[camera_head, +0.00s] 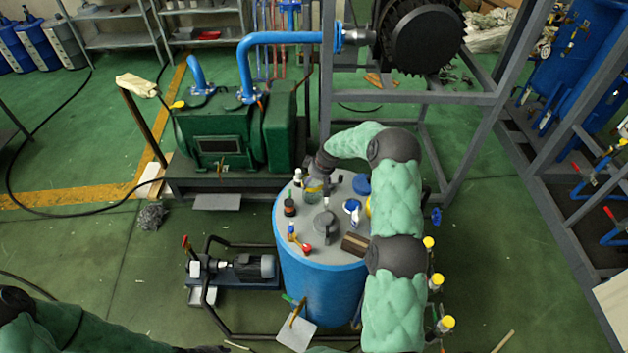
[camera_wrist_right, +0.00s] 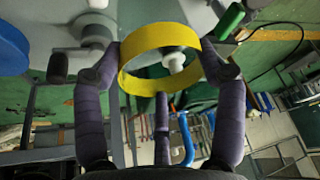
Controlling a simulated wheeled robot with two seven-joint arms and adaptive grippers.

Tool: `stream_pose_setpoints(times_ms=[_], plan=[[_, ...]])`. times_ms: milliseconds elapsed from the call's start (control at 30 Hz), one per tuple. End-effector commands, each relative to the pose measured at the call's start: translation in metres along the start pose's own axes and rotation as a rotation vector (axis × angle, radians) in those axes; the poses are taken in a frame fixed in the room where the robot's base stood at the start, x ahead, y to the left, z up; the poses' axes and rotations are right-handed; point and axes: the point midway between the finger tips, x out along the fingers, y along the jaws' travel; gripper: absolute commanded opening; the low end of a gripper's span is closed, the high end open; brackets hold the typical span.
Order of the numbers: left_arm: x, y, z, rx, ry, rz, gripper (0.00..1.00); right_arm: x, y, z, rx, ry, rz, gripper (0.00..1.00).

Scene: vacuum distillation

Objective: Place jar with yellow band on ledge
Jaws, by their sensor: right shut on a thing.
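My right gripper (camera_head: 316,178) reaches over the grey top of the blue tank (camera_head: 322,290) in the head view. It is shut on a clear jar (camera_head: 313,190) with a yellow band. In the right wrist view, the yellow band (camera_wrist_right: 160,58) sits between the dark fingers of the right gripper (camera_wrist_right: 160,75). The jar's clear wall is hard to make out, and I cannot tell whether its base touches the tank top. No ledge can be told apart with certainty. My left arm shows at the lower left, but its gripper is not in view.
On the tank top are a dark bottle (camera_head: 290,207), a white and blue bottle (camera_head: 352,207), a blue lid (camera_head: 362,184), a brown block (camera_head: 355,244) and a red-knobbed valve (camera_head: 305,247). A green pump (camera_head: 215,140) stands behind left. A grey frame rises behind the tank.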

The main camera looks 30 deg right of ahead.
Motion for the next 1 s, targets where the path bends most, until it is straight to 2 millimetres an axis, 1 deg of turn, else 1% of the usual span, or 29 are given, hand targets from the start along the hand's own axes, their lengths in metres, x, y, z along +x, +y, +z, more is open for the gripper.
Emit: stream_pose_setpoints(times_ms=[333, 367, 400, 433, 833, 900, 1000], plan=[[0.003, -0.001, 0.0, 0.0, 0.0, 0.0, 0.4, 0.003, 0.001, 0.0, 0.0, 0.003, 0.002, 0.14], [0.002, -0.001, 0.0, 0.0, 0.0, 0.0, 0.4, 0.003, 0.0, 0.001, 0.0, 0.002, 0.001, 0.77], [0.002, -0.001, 0.0, 0.0, 0.0, 0.0, 0.4, 0.003, 0.0, 0.001, 0.0, 0.002, 0.001, 0.88], [0.002, -0.001, 0.0, 0.0, 0.0, 0.0, 0.4, 0.003, 0.0, 0.001, 0.0, 0.002, 0.001, 0.95], [0.001, 0.0, 0.0, 0.0, 0.0, 0.0, 0.4, 0.002, 0.0, 0.0, 0.0, 0.002, 0.002, 0.95], [-0.001, 0.0, 0.0, 0.0, 0.0, 0.0, 0.4, -0.002, 0.001, -0.001, 0.0, 0.003, 0.002, 0.95], [-0.001, 0.0, 0.0, 0.0, 0.0, 0.0, 0.4, -0.012, 0.001, -0.001, 0.0, 0.004, 0.003, 0.95]])
